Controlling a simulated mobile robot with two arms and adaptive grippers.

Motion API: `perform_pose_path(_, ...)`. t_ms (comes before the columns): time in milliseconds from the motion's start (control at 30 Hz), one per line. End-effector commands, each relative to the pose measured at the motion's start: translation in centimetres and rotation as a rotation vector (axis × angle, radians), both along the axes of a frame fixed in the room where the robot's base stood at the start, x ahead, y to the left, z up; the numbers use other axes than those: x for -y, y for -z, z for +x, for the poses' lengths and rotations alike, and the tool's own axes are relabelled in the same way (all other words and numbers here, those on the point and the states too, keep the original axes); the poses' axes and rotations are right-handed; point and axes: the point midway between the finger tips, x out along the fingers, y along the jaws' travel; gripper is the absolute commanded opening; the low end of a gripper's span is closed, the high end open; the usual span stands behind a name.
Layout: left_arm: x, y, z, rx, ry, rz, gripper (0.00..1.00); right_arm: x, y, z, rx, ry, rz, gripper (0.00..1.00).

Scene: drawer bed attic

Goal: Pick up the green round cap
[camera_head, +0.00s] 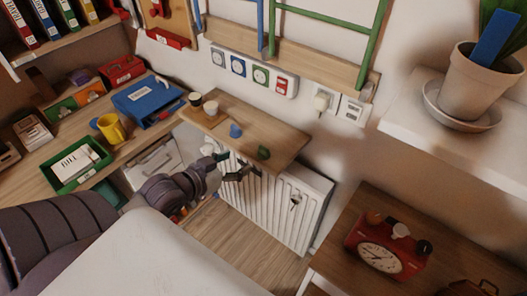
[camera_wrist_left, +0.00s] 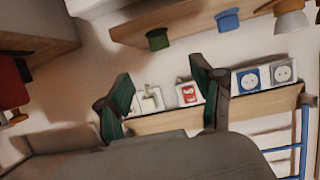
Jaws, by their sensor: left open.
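The green round cap (camera_head: 263,152) sits near the front edge of the wooden shelf (camera_head: 273,127) above the white radiator. It also shows in the left wrist view (camera_wrist_left: 158,39), above the gap between my fingers. My left gripper (camera_head: 238,165) is open and empty, in front of the shelf's edge and a little left of the green cap. In the left wrist view its two green-padded fingers (camera_wrist_left: 161,76) stand wide apart, clear of the cap. My right gripper is not in view.
A blue cap (camera_head: 235,130) stands left of the green cap on the same shelf. Two small cups (camera_head: 203,102) stand at the shelf's left end. The radiator (camera_head: 280,208) is below the shelf. A red clock (camera_head: 388,249) stands on a table at lower right.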

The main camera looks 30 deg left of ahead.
Motion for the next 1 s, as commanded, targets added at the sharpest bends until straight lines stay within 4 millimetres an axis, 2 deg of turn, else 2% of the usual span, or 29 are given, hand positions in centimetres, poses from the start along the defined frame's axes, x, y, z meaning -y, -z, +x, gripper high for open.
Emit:
perform_pose_path(133,0.3,1.0,2.9,0.005,-0.001,-0.001,0.67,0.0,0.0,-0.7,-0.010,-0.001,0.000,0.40)
perform_pose_path(300,0.6,2.2,5.7,0.003,-0.002,-0.002,0.67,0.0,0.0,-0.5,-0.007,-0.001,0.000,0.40)
perform_pose_path(567,0.8,3.0,7.5,0.001,-0.001,0.002,0.67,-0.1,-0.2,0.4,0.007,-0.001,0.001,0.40)
perform_pose_path(800,1.2,4.3,10.7,0.003,-0.001,0.001,0.67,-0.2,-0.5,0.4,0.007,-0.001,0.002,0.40)
perform_pose_path(1000,1.4,4.9,11.6,0.000,0.000,0.001,0.67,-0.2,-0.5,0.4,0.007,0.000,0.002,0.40)
